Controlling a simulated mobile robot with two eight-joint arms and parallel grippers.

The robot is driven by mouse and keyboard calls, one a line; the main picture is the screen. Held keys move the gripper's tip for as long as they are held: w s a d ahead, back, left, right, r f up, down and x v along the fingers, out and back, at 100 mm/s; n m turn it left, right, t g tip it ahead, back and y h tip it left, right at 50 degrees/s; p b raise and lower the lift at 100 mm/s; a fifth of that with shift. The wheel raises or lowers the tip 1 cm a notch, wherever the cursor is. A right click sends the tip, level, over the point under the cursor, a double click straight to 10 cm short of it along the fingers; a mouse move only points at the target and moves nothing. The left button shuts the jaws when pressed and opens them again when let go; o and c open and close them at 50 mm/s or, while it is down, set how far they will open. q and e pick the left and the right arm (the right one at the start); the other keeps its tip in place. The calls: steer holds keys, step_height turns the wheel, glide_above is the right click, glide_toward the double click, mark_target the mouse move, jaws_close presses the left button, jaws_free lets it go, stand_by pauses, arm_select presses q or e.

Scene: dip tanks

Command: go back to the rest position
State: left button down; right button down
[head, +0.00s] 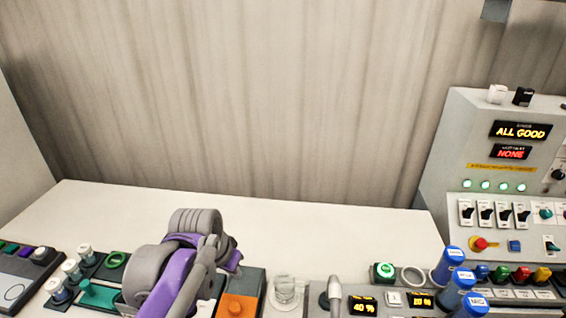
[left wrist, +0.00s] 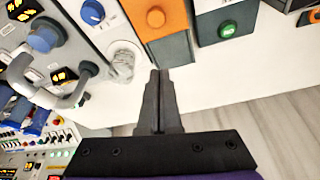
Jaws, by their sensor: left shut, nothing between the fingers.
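My left gripper (left wrist: 159,76) is shut and empty in the left wrist view, its two black fingers pressed together over the white table edge. In the head view my grey and purple left arm bends over the left part of the bench; its fingertips are hidden there. In the left wrist view the fingers point towards an orange block with an orange knob (left wrist: 155,17), without visibly holding it. A clear ribbed cup (left wrist: 124,62) stands beside them. My right gripper is in neither view.
A control cabinet (head: 507,165) with lit displays stands at the right, near several blue-capped bottles (head: 447,264). A panel with a 40 % display (head: 363,306) lies at the front. The back of the white table (head: 300,228) is clear.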

arm_select(q)
steer(key=s+f+n, duration=0.1)
steer(key=s+f, duration=0.2)
steer(key=s, duration=0.1)
steer(key=s+a+f+n+t, duration=0.1)
steer(key=s+f, duration=0.2)
steer(key=s, duration=0.2)
steer(key=s+a+f+n+y, duration=0.1)
steer(key=s+f, duration=0.3)
steer(key=s, duration=0.1)
steer(key=shift+a+t, duration=0.15)
steer(key=shift+t, duration=0.25)
steer(key=shift+s+f, duration=0.2)
steer(key=shift+f, duration=0.1)
